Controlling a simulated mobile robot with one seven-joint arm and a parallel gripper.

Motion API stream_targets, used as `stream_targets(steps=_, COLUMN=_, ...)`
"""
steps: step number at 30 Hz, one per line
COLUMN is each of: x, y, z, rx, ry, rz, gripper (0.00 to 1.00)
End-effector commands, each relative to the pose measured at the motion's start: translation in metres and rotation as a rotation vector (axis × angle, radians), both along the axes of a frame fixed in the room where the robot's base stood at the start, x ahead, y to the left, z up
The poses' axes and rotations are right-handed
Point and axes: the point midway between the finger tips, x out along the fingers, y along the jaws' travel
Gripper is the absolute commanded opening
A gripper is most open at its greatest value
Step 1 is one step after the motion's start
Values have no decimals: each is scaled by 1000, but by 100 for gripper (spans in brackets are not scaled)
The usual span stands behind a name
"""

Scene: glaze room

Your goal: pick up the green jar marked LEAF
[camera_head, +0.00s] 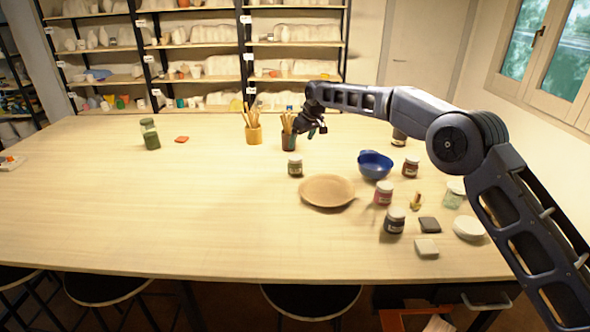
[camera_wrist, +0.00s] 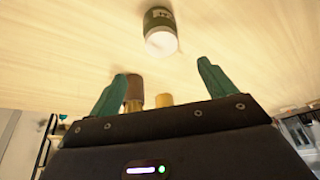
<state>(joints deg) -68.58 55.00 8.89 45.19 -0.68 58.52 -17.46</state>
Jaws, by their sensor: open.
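A small jar with a dark green body and a pale lid (camera_head: 295,165) stands upright on the table, left of and below my gripper (camera_head: 316,131) in the head view. The wrist view shows what looks like the same jar (camera_wrist: 159,18) beyond the fingertips, its pale lid towards the camera; its label is too small to read. My gripper (camera_wrist: 162,68) is open, with its two teal fingers apart and nothing held. A taller green jar (camera_head: 151,134) stands far left on the table; I see no readable label on it.
A yellow pot of tools (camera_head: 253,135) and a dark pot (camera_head: 289,140) stand behind the small jar, the dark one close to my gripper. A tan plate (camera_head: 327,190) lies in front. A blue bowl (camera_head: 375,164) and several jars stand right. The table's left half is mostly clear.

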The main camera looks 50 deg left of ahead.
Motion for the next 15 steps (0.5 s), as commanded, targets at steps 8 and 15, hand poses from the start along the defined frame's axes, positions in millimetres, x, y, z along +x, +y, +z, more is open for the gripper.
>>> stream_targets(steps=8, x=-1, y=12, z=-33, rx=-2, ry=0, rz=0, gripper=83)
stream_targets(steps=15, x=0, y=19, z=-52, rx=-2, ry=0, rz=0, gripper=83)
